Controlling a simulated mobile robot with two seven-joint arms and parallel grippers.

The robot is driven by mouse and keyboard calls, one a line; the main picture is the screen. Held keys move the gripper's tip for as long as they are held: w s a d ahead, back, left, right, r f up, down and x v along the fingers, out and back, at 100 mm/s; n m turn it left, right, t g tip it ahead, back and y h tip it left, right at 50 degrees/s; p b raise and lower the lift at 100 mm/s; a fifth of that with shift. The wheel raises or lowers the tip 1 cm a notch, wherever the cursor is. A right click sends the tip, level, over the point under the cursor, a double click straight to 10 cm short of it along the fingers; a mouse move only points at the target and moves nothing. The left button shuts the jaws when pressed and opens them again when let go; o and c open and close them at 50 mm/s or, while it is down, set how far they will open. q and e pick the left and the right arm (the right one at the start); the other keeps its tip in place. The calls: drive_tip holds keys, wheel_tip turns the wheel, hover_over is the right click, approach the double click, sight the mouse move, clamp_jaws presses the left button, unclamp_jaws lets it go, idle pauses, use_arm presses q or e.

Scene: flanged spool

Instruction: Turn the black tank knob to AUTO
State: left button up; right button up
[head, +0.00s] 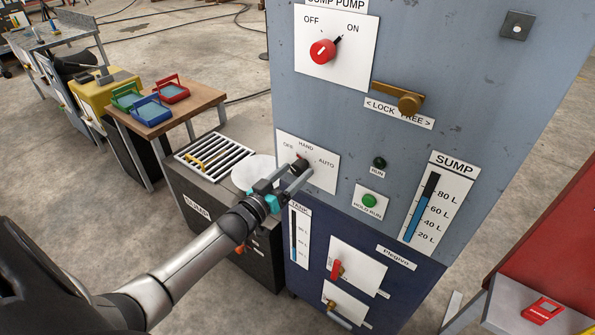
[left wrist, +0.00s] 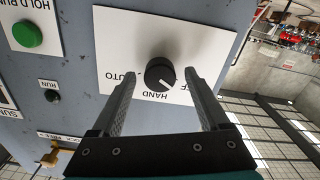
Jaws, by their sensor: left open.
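The black tank knob (left wrist: 159,73) sits on a white plate (left wrist: 120,45) lettered OFF, HAND and AUTO. The plate also shows in the head view (head: 323,178), where the knob (head: 301,164) is partly hidden by my gripper. In the left wrist view its white mark points down and right, between the HAND and OFF letters. My left gripper (head: 292,172) is open in front of the plate. Its two fingers stand on either side of the knob, with a visible gap at each side in the left wrist view. My right gripper is in neither view.
A red sump pump knob (head: 322,51) and a brass latch (head: 400,99) are above on the cabinet. A dark RUN lamp (head: 379,163) and a green HOLD RUN button (head: 369,201) are to the right. A grated bench (head: 215,156) stands left of the cabinet.

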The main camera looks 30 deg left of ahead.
use_arm(q)
drive_tip(key=shift+w+d, duration=0.1)
drive_tip(key=shift+w, duration=0.85)
clamp_jaws()
